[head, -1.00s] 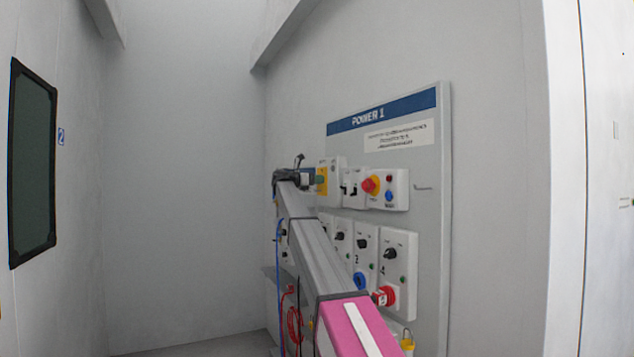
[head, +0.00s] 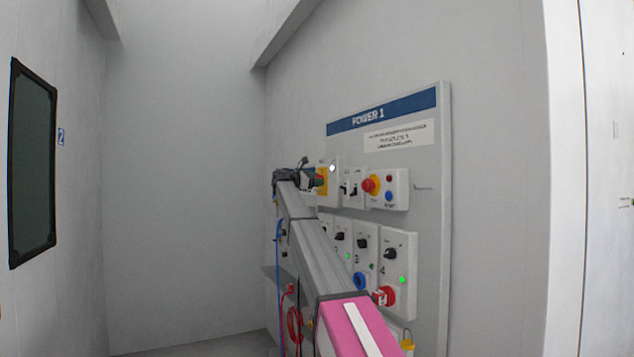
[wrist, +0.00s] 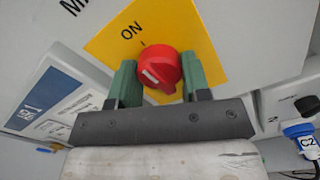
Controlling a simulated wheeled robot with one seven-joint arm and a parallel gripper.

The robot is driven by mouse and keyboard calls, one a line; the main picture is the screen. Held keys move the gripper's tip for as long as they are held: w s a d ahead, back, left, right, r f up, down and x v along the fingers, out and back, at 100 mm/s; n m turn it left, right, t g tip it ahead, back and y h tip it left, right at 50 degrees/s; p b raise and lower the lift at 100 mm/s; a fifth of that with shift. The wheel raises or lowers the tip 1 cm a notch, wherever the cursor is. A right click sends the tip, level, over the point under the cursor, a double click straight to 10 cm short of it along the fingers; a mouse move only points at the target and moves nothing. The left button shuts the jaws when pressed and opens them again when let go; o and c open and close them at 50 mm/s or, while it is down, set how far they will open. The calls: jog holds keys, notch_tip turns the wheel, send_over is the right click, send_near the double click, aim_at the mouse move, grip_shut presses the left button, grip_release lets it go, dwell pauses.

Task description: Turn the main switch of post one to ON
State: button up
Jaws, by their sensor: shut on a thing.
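The main switch is a red knob (wrist: 160,66) on a yellow plate (wrist: 105,50), with ON printed beside a small tick. The knob has a white mark on its face; I cannot tell whether it lines up exactly with the tick. In the wrist view the green fingers of my gripper (wrist: 160,82) are on either side of the knob, shut on it. In the head view my gripper (head: 312,180) is at the switch's yellow plate (head: 322,182) on the POWER 1 panel (head: 385,105), and hides most of the knob. A white lamp (head: 332,168) above the plate is lit.
Below are numbered outlet boxes with black knobs (head: 390,254) and lit green lamps (head: 402,280). Red cables (head: 294,325) hang lower left.

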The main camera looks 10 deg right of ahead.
dwell(0.3)
jog(key=o, duration=0.9)
jog(key=v, duration=1.1)
